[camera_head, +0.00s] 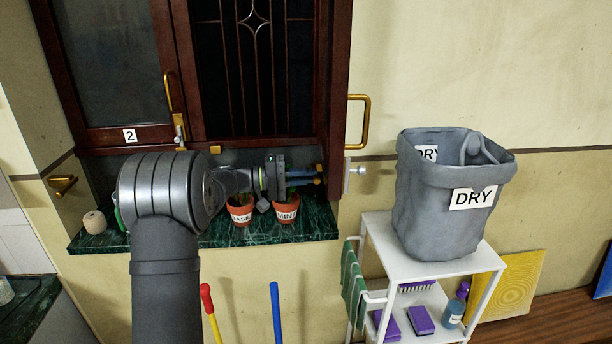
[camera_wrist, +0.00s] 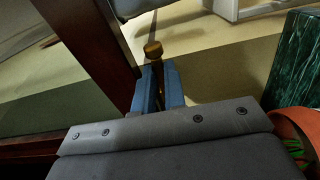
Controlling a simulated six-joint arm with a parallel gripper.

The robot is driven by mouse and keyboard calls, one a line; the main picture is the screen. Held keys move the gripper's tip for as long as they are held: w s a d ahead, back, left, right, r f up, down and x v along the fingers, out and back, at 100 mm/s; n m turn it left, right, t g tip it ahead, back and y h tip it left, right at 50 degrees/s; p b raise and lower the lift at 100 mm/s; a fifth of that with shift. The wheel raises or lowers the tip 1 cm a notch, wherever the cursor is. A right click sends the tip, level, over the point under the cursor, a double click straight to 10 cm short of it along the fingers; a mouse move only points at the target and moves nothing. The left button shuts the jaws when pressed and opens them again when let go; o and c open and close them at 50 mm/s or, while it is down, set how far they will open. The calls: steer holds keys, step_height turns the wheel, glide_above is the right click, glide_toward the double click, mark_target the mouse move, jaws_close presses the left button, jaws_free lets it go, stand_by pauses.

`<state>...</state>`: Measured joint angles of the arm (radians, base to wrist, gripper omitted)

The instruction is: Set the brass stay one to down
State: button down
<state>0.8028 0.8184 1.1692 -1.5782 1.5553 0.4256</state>
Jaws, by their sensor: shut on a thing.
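My gripper (camera_head: 319,175) is at the lower right of the dark window, just above the green sill. Its blue fingers show in the wrist view (camera_wrist: 158,88), shut on a slim brass rod with a round knob end, which I take to be the brass stay (camera_wrist: 153,49). The knob sticks out past the fingertips beside the dark wooden frame (camera_wrist: 98,45). In the head view only a small brass bit shows at the fingers, so the stay's angle and its mount cannot be told.
Potted plants labelled BASIL (camera_head: 240,214) and MINT (camera_head: 286,209) stand on the green sill (camera_head: 215,237) below my gripper. A brass handle (camera_head: 366,121) juts out at the right. A white rack (camera_head: 385,240) carries a grey DRY bag (camera_head: 440,215). Another brass fitting (camera_head: 62,185) is on the left wall.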

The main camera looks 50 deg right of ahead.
stand_by(0.3)
steer(key=c, duration=1.5)
jaws_free()
steer(key=shift+w, duration=0.1)
steer(key=v, duration=1.7)
steer(key=shift+w+a, duration=0.1)
steer(key=shift+a, duration=0.05)
steer(key=x, duration=1.7)
steer(key=shift+s, duration=0.2)
